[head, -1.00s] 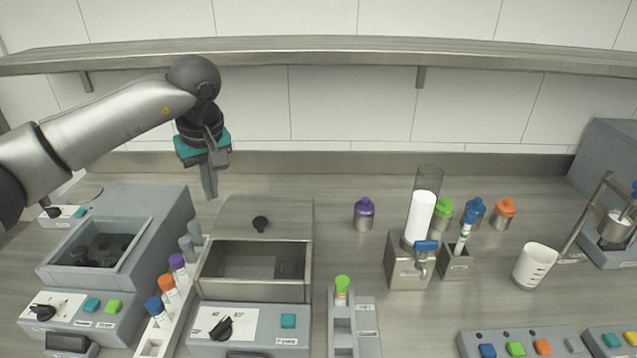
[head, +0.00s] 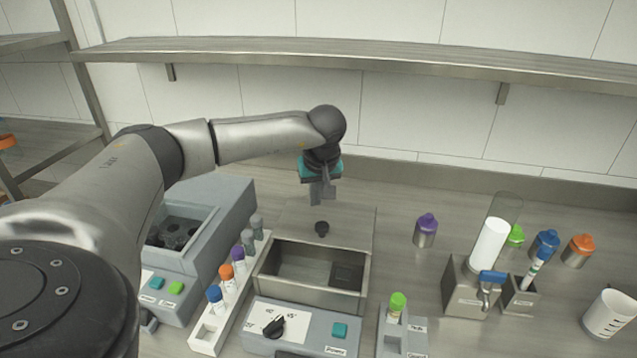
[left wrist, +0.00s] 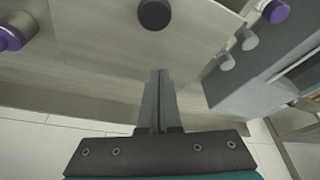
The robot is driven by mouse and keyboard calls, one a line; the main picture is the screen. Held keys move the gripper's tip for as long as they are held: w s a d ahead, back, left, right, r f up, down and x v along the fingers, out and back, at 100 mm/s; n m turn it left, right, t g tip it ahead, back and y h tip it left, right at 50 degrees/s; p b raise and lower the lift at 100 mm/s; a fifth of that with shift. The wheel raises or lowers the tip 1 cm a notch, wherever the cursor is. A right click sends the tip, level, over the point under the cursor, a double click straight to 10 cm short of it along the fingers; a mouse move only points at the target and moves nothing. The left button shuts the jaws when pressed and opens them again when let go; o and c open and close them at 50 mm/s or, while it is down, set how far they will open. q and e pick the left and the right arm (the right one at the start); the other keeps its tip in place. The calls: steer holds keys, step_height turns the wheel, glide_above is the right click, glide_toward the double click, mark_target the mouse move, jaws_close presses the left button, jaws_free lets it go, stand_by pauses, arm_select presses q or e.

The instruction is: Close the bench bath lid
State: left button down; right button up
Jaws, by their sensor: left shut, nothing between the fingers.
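The bench bath (head: 310,325) stands at the front middle in the head view, its basin open. Its lid (head: 350,215) is slid back behind the basin, lying flat, with a black knob (head: 322,228) on it. The lid also fills the upper middle of the left wrist view (left wrist: 110,45), with the knob (left wrist: 154,14) at the top edge. My left gripper (head: 322,203) is shut and empty. It points down over the back part of the lid, behind the knob and apart from it. My right gripper is not in view.
A white rack (head: 208,335) of capped tubes stands left of the bath, beside a grey machine (head: 225,205). A small rack with a green-capped tube (head: 397,305) is at right. A purple-capped bottle (head: 426,230) stands behind it. A shelf (head: 300,52) runs above.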

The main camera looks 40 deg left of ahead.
mark_target(317, 220)
arm_select(q)
steer(key=s+d, duration=0.1)
steer(key=d, duration=0.1)
steer(key=shift+s+d+f+p, duration=0.2)
steer(key=shift+s+d+p, duration=0.1)
steer(key=shift+s, duration=0.1)
steer(key=shift+s+d+f, duration=0.1)
steer(key=shift+s+d, duration=0.15)
steer(key=shift+d, duration=0.1)
